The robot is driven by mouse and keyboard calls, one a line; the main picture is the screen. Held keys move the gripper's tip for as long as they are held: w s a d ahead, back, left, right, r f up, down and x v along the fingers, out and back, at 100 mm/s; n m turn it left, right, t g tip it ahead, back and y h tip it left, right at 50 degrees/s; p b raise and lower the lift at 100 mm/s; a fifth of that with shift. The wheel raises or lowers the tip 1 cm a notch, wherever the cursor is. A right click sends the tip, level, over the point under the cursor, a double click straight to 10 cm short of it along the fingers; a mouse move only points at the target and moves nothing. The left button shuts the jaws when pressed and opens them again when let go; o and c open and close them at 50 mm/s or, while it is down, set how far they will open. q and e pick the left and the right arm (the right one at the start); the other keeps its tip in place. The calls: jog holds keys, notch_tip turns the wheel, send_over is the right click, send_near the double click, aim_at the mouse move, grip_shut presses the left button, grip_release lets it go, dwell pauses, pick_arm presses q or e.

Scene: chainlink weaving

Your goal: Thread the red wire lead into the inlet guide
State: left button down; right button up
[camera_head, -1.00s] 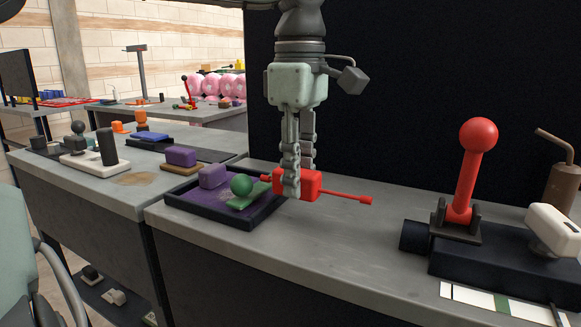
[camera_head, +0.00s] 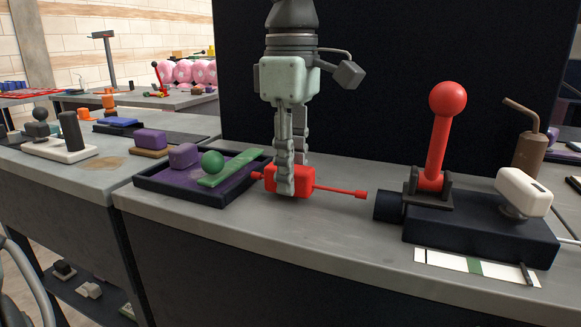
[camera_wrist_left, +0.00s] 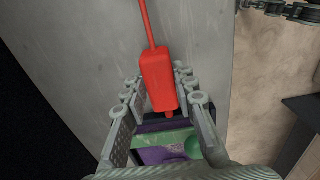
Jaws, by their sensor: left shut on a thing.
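The red wire lead (camera_head: 331,190) is a red block with a thin rod ending in a small tip that points right. My left gripper (camera_head: 291,180) is shut on its block, just above the bench. The left wrist view shows the red block (camera_wrist_left: 158,75) between the fingers. A dark cylinder (camera_head: 388,206), which looks like the inlet guide, sticks out from the left end of a dark base (camera_head: 480,232). The lead's tip is just left of the cylinder and apart from it; its opening is hidden. Knuckled fingers, likely my right gripper (camera_wrist_left: 285,9), show at the left wrist view's edge.
A red-knobbed lever (camera_head: 440,140) and a white-headed part (camera_head: 523,190) stand on the dark base. A striped strip (camera_head: 445,262) lies in front. A dark tray (camera_head: 190,197) with a green ball (camera_head: 213,162) and purple block (camera_head: 184,155) is left of the gripper.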

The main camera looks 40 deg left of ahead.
aim_at(323, 185)
pick_arm(q)
jog(key=shift+f, duration=0.15)
jog(key=shift+f+b, duration=0.35)
jog(key=shift+d, duration=0.1)
dwell(0.6)
jog(key=shift+w+d, duration=0.2)
jog(key=shift+d, duration=0.55)
jog(key=shift+w+d, duration=0.15)
jog(key=shift+d, duration=0.55)
jog(key=shift+w+d, duration=0.2)
jog(key=shift+d, duration=0.55)
jog(key=c, duration=1.1)
grip_release()
jog(key=shift+c, duration=0.2)
notch_tip(323, 185, up, 12)
